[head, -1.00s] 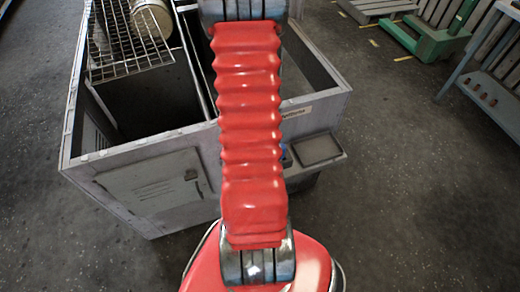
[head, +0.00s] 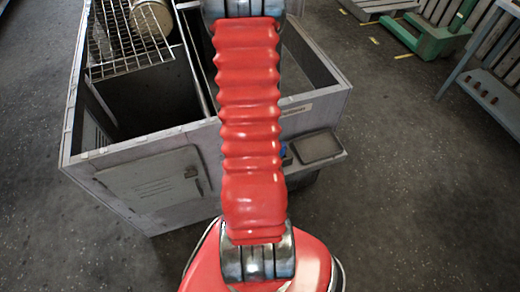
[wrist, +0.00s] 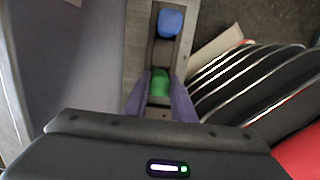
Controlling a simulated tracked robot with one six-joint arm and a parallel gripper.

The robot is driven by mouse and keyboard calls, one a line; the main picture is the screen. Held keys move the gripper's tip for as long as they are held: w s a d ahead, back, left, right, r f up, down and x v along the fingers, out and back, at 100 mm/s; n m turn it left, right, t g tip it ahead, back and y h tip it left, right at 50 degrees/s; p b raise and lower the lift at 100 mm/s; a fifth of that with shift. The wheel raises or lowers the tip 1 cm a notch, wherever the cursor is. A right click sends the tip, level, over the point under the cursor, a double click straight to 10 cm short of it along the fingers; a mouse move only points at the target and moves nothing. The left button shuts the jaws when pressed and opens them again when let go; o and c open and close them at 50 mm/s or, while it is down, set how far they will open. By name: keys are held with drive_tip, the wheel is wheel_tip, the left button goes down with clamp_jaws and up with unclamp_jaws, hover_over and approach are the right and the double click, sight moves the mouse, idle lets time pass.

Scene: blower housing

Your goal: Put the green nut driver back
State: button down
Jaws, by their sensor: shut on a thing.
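The green nut driver (wrist: 160,83) shows in the wrist view as a green end between the fingers of my gripper (wrist: 160,100). The two purple fingers are shut on it. Its lower part is hidden, so I cannot tell whether it touches the narrow grey holder strip beneath. A blue handle (wrist: 171,22) stands further up the same strip, apart from the green one. In the head view a small blue spot (head: 288,155) shows beside my arm at the housing's front. My gripper and the green driver are hidden there.
The grey open-topped housing (head: 135,148) has deep compartments. A wire rack (head: 110,45) and a tan cylinder (head: 150,15) lie at its back left. A dark-topped ledge (head: 318,147) juts from its front right. Free floor (head: 420,200) lies to the right.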

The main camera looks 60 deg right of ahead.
idle(0.3)
drive_tip(key=c, duration=1.4)
unclamp_jaws()
drive_tip(key=shift+o, duration=0.3)
drive_tip(key=o, duration=0.4)
drive_tip(key=shift+r, duration=3.95)
